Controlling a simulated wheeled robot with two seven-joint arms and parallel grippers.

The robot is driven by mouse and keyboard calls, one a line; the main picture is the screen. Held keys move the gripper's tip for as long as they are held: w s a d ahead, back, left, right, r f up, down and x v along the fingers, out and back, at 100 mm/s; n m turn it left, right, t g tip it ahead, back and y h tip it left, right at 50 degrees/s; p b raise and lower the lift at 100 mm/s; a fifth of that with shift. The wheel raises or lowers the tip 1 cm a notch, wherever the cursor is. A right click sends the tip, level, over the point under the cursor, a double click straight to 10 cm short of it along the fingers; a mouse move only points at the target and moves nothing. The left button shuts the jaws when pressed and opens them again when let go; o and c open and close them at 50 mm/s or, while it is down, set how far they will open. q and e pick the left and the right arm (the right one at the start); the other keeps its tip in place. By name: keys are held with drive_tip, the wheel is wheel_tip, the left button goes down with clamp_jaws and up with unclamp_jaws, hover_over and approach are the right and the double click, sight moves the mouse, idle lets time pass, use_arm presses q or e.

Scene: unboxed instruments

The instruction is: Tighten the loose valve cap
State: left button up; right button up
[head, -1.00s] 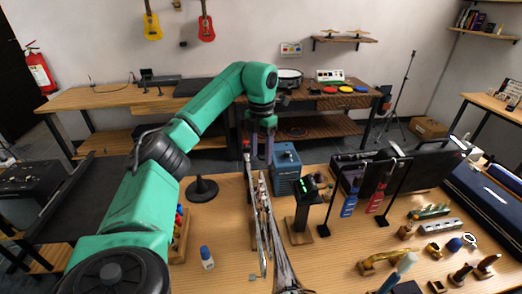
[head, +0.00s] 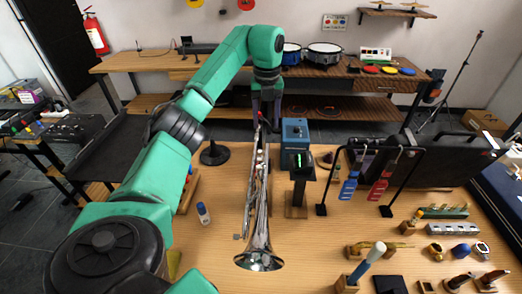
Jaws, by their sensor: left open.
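A silver trumpet (head: 260,235) lies along the wooden table, its bell toward me and its narrow end toward the back. Its valves are at the far part, small and partly behind my gripper, so I cannot tell which valve cap is loose. My left gripper (head: 265,122) points down at the trumpet's far end, its fingers apart. I cannot tell if the fingers touch the trumpet. A small red part shows just left of the fingers. My right gripper is not in view.
A blue box (head: 295,138) and a dark stand with a green display (head: 299,185) stand close right of the trumpet. A rack with hanging red and blue tools (head: 365,180) is further right.

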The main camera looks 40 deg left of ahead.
use_arm(q)
hover_over(261, 151)
drive_tip(key=a, duration=0.1)
wheel_tip(261, 151, down, 6)
drive_tip(key=f, duration=0.2)
drive_tip(key=f+p, duration=0.1)
drive_tip(key=f, duration=0.1)
drive_tip(key=shift+s+d+f+p, duration=0.15)
drive_tip(key=shift+d+p, duration=0.05)
drive_tip(key=shift+p, duration=0.1)
drive_tip(key=f, duration=0.3)
drive_tip(key=shift+d+p, duration=0.3)
drive_tip(key=shift+d, duration=0.05)
drive_tip(key=shift+f, duration=0.3)
drive_tip(key=shift+a+f, duration=0.15)
drive_tip(key=shift+a, duration=0.15)
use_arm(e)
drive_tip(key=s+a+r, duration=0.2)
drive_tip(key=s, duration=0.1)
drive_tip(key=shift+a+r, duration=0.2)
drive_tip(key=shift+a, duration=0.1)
